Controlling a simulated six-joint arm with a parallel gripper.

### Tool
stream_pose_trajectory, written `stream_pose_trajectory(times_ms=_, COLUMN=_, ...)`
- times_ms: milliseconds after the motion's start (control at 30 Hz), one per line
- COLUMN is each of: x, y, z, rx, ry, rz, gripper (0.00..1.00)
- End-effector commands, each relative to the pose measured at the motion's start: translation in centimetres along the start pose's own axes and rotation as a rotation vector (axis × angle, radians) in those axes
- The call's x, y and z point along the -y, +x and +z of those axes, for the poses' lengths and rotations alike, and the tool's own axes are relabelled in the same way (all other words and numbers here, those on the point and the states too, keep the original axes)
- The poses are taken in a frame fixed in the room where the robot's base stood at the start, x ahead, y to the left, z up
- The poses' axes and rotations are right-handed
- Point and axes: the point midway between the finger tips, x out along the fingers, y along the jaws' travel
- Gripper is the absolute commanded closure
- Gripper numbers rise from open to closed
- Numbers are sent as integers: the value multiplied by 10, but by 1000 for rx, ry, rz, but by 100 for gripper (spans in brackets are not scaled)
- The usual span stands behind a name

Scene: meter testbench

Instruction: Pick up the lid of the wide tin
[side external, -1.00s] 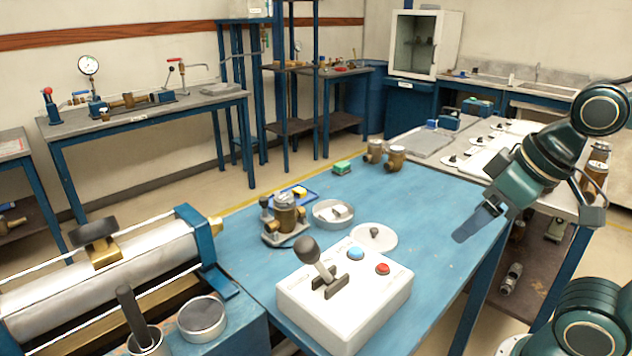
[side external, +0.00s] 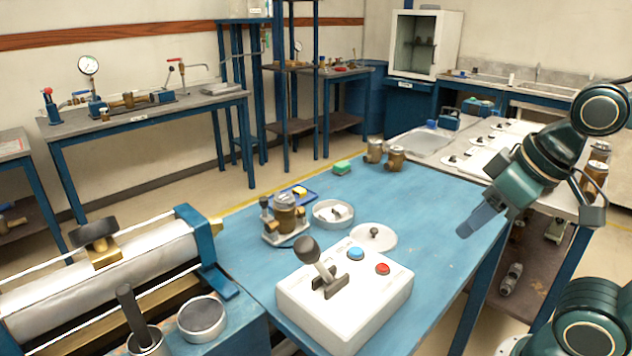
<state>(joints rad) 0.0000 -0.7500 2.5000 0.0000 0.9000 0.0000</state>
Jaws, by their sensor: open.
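The wide tin (side external: 333,220) is a low, round, grey metal tin on the blue table, with a small pale item showing inside it. A flat, pale round lid with a dark knob (side external: 375,237) lies on the table just right of the tin, apart from it. My gripper (side external: 470,229) is open and empty, to the right of the lid near the table's right edge. Its blue-grey fingers point down and left. The gap between the fingers is hard to see from this side.
A white control box (side external: 345,310) with a lever and two buttons stands in front of the lid. A brass fitting on a stand (side external: 285,217) is left of the tin. A green sponge (side external: 342,168) and brass parts (side external: 395,158) sit at the back. The table's right side is clear.

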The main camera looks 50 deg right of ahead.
Motion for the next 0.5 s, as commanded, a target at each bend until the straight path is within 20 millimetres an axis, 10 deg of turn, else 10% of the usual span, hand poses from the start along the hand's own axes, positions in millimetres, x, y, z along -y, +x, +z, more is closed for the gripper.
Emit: stream_pose_trajectory(times_ms=500, x=-1, y=0, z=-11, rx=22, ry=-54, rz=1, gripper=57)
